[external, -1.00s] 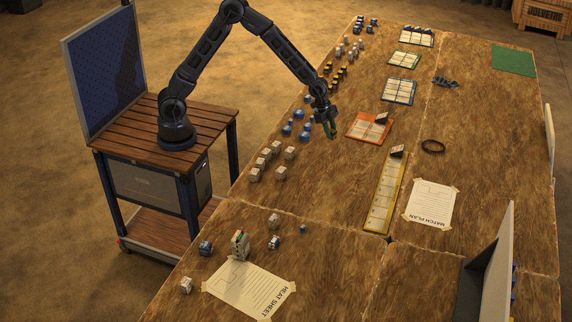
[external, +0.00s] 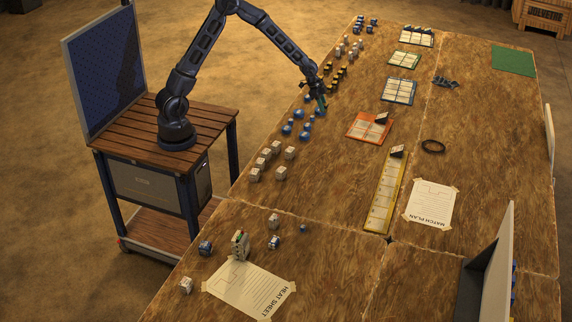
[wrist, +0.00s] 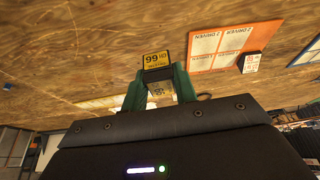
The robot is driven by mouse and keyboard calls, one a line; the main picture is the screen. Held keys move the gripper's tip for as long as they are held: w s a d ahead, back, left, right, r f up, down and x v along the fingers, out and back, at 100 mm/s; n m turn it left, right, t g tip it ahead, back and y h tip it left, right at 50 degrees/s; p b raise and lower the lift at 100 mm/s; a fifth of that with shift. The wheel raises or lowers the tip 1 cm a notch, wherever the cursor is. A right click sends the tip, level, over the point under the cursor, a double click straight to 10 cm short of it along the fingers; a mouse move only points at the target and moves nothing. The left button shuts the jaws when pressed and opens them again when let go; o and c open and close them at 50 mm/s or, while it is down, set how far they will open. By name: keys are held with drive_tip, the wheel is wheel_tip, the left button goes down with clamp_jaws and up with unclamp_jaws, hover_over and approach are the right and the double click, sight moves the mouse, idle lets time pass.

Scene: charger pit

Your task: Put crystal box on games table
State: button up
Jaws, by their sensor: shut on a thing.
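My gripper (external: 321,103) is over the left part of the long wooden table (external: 480,130), close to the row of yellow-and-black blocks and the blue pieces. In the wrist view its green fingers (wrist: 159,88) are shut on a small box (wrist: 157,61) with a yellow-and-black label bearing two large digits. The box's grey near face shows between the fingers. In the external view the held box is too small to make out. I cannot tell from its look whether it is the crystal box.
Yellow-and-black blocks (external: 336,76), blue pieces (external: 288,128) and white cubes (external: 254,174) line the left side. The right far part has bare room.

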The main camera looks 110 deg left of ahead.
wheel_tip(320, 180, down, 18)
drive_tip(key=shift+r, duration=0.1)
idle(0.5)
drive_tip(key=o, duration=0.9)
drive_tip(key=shift+o, duration=0.2)
drive_tip(key=v, duration=1.2)
